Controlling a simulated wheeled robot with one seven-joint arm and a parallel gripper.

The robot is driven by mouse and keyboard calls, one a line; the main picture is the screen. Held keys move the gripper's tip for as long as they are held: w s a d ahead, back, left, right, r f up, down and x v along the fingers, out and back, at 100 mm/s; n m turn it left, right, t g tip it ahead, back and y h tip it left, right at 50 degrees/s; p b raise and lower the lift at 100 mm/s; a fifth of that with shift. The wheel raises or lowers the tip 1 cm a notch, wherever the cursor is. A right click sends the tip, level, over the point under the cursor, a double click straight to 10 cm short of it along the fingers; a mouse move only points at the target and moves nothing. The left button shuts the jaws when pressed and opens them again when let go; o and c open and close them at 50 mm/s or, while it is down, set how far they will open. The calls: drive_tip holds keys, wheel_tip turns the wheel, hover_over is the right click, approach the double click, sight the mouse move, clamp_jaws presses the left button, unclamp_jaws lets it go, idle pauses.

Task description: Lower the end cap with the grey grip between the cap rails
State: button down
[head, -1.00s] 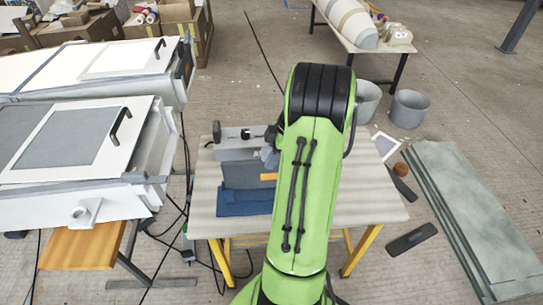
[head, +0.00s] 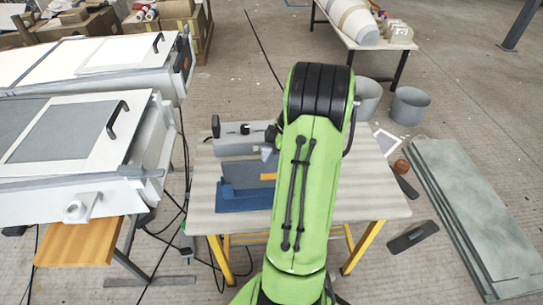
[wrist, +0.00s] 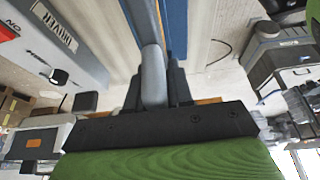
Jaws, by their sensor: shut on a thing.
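My gripper (wrist: 153,98) is shut on the grey grip (wrist: 153,72) in the wrist view. A slate-blue plate (wrist: 142,14) runs up from the grip, seen nearly edge-on; it looks like the end cap. In the head view a slate-blue panel (head: 240,174) with an orange patch stands at the worktable, left of my arm, in front of a grey block (head: 236,146) with black knobs. A darker blue flat piece (head: 238,199) lies in front of it. My arm hides the gripper in the head view. I cannot make out the cap rails or any contact with them.
The pale worktable (head: 370,205) has bare room right of my arm. White-lidded moulds (head: 75,140) stand close on the left. Grey-green slabs (head: 475,205) lie on the floor at the right, with grey buckets (head: 409,106) behind. Cables hang left of the worktable.

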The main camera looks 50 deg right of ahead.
drive_tip(key=shift+f+b, duration=0.9)
drive_tip(key=shift+f, duration=0.2)
drive_tip(key=c, duration=0.9)
unclamp_jaws()
drive_tip(key=shift+r, duration=0.1)
drive_tip(key=p+v, duration=0.7)
drive_tip(key=v, duration=0.8)
drive_tip(key=shift+s+d+r, duration=0.1)
drive_tip(key=shift+d+r, duration=0.05)
drive_tip(key=shift+r, duration=0.15)
